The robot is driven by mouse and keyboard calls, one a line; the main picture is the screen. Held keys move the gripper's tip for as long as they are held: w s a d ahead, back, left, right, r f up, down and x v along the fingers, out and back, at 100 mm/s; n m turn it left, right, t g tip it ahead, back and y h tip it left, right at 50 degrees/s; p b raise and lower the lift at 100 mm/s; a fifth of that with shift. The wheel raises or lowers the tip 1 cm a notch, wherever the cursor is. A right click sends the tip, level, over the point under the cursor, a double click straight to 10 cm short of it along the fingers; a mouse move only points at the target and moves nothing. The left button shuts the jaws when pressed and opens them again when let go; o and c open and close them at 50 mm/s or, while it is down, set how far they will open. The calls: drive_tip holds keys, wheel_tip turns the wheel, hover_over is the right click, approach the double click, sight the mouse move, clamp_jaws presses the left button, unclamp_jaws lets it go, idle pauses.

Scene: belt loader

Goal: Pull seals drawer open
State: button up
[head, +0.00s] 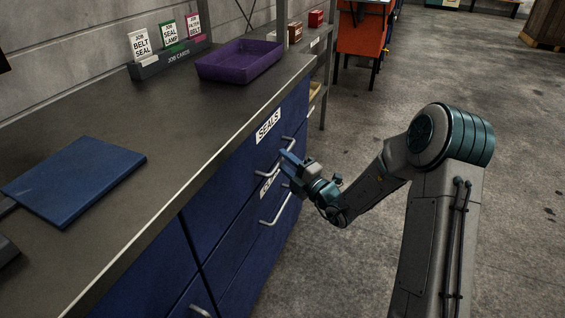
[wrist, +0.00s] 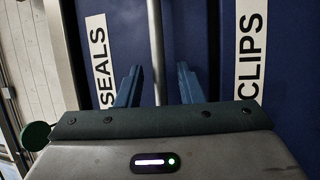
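The seals drawer (head: 225,157) is the upper blue drawer under the worktop, with a white SEALS label (head: 268,126). Its front looks flush with the cabinet. Its metal bar handle (head: 265,168) is partly hidden by my gripper in the head view. My gripper (head: 287,160) is at this handle. In the wrist view my gripper (wrist: 158,84) is open, with the handle bar (wrist: 156,45) between its two fingers and a gap on both sides. The SEALS label (wrist: 102,60) shows left of the fingers.
The clips drawer (head: 240,232) with its own handle (head: 276,208) lies just below; its label (wrist: 251,45) shows in the wrist view. On the worktop (head: 120,115) are a purple tray (head: 240,62), a blue flat item (head: 75,180) and job cards (head: 170,62). Floor to the right is clear.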

drive_tip(key=shift+x, duration=0.75)
clamp_jaws()
drive_tip(key=shift+d, duration=0.1)
drive_tip(key=s+d+p, duration=0.3)
drive_tip(key=d+p, duration=0.1)
drive_tip(key=d, duration=0.6)
drive_tip(key=s+d+p, duration=0.4)
drive_tip(key=d+p, duration=0.1)
drive_tip(key=d, duration=0.4)
drive_tip(key=s+d+p, duration=0.4)
drive_tip(key=d+p, duration=0.1)
drive_tip(key=d, duration=0.5)
drive_tip(key=shift+d, duration=0.3)
unclamp_jaws()
